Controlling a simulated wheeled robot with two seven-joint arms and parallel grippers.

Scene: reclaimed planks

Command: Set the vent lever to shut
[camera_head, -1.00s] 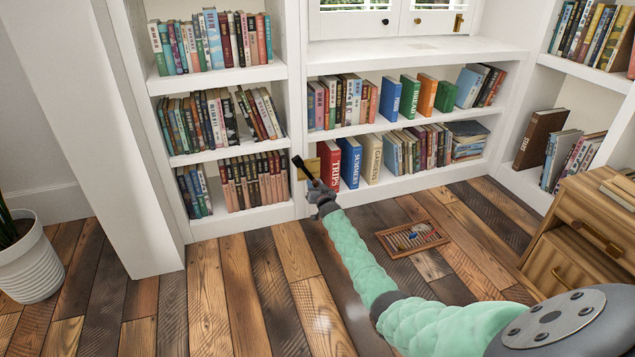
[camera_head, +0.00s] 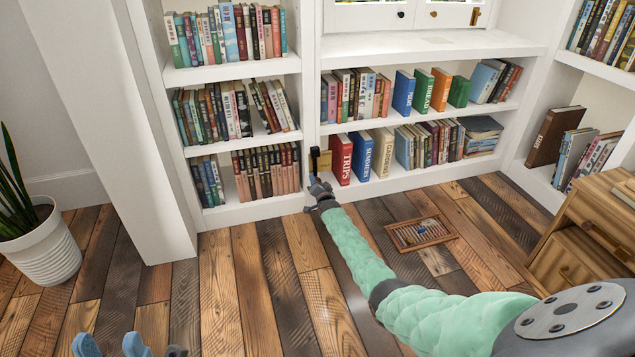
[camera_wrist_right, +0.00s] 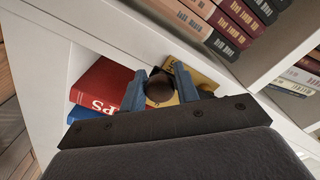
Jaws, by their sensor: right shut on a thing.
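The vent lever (camera_head: 314,162) is a black bar standing about upright in front of a small brass-coloured plate (camera_head: 326,160) on the bookcase's upright, left of the red TRIPS book. My right gripper (camera_head: 319,188) is at the lever's lower end. In the right wrist view its blue fingers are shut on the lever's dark round knob (camera_wrist_right: 159,91), with the brass plate (camera_wrist_right: 198,76) partly hidden behind. Any shut marking is too small to read. My left gripper (camera_head: 110,345) shows at the bottom left edge, its blue fingers apart and empty, partly cut off.
White bookcases (camera_head: 255,213) full of books stand behind the lever. A wooden drawer cabinet (camera_head: 570,250) is at right, a potted plant (camera_head: 45,250) at left. The floor between is mostly clear.

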